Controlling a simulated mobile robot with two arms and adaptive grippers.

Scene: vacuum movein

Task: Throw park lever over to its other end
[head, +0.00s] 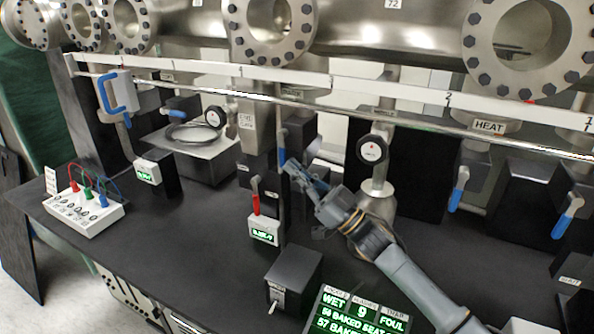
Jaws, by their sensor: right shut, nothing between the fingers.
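My right gripper (292,170) reaches in from the lower right, shut and empty. A dark box (293,270) with a small metal toggle (274,293) sits in front. No label that I can read says which lever is the park lever. My left gripper is not in view.
More blue-handled levers (459,188) hang at right. A white box with coloured leads (82,212) sits at left. A lit display panel (357,312) stands in front. The bench's left middle is clear.

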